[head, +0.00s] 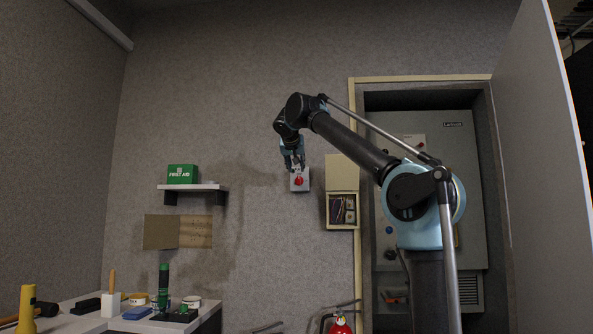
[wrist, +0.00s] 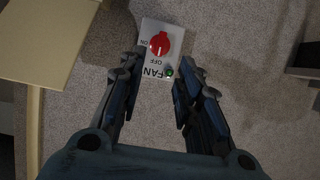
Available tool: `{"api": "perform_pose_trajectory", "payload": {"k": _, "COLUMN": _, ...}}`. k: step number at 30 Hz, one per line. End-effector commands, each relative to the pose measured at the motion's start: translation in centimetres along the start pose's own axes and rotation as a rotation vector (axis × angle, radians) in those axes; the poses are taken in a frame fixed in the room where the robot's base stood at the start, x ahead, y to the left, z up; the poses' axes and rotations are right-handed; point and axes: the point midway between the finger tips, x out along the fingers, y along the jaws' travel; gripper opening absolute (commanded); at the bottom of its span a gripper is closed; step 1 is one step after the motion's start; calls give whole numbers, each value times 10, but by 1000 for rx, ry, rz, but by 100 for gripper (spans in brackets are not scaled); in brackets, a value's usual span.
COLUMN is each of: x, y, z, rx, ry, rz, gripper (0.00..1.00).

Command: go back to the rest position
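My gripper (head: 293,165) is raised in front of the grey back wall, close to a small fan switch box (head: 300,184) with a red knob. In the wrist view my gripper (wrist: 159,72) has its two fingers spread apart with nothing between them. I cannot tell whether a fingertip touches the box.
Right of the switch are an open wall box (head: 342,210) and a recessed grey cabinet (head: 455,190). A shelf (head: 205,187) holds a green first aid box (head: 182,174). A bench (head: 80,322) with tools stands lower left. A fire extinguisher (head: 340,325) is at the bottom.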

Motion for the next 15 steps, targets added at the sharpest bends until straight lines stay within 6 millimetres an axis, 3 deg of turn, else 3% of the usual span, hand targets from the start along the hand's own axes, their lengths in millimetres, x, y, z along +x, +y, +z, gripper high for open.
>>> {"api": "perform_pose_trajectory", "payload": {"k": 11, "x": 1, "y": 2, "z": 2, "rx": 0, "ry": -2, "rz": 3, "gripper": 32}}
{"api": "perform_pose_trajectory", "payload": {"k": 15, "x": 6, "y": 24, "z": 20, "rx": -5, "ry": -34, "rz": 33, "gripper": 32}}
